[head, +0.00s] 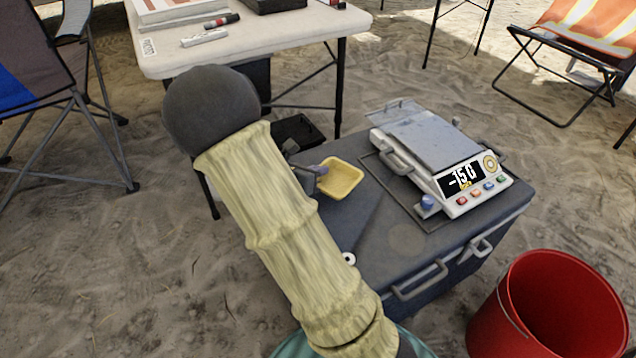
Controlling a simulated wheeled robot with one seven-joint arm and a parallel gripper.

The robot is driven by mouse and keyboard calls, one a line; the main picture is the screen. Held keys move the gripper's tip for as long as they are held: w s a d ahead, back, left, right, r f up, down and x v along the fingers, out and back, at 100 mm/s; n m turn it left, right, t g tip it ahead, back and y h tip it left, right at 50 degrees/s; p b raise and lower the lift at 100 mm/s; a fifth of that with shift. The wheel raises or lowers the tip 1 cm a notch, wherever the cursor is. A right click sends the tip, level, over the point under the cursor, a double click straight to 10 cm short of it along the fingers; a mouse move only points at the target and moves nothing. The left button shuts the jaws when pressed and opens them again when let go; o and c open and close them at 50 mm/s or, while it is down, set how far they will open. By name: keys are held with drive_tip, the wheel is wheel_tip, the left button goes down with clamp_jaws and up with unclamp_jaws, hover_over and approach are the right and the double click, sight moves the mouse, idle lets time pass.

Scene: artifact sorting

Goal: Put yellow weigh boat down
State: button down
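A yellow weigh boat (341,178), a shallow square dish, shows over the far left part of the dark grey case top (370,208). My gripper (319,171) is at the left rim of the boat, with a bluish fingertip overlapping that rim. My arm and its cream sleeve hide most of the gripper, so I cannot see both fingers or whether they pinch the rim. I cannot tell whether the boat rests on the case or hangs just above it. The boat looks roughly level, and its inside looks empty.
A scale (430,150) reading about -15.0 stands on the right half of the case, its plate bare. A small white ring (349,259) lies near my sleeve. A red bucket (550,310) stands at the front right. A white table (270,40) is behind.

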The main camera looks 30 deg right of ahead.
drive_tip(key=shift+f+b, duration=1.25)
drive_tip(key=shift+f, duration=0.6)
drive_tip(key=shift+f, duration=0.15)
drive_tip(key=c, duration=1.7)
unclamp_jaws()
drive_tip(key=shift+a+r, duration=0.15)
drive_tip(key=shift+r, duration=0.15)
drive_tip(key=p+v, duration=0.6)
drive_tip(key=v, duration=0.4)
drive_tip(key=shift+s+a+r+p, duration=0.1)
drive_tip(key=shift+a+r+p, duration=0.05)
drive_tip(key=shift+a+p, duration=0.25)
drive_tip(key=shift+s+a, duration=0.2)
drive_tip(key=shift+a, duration=0.2)
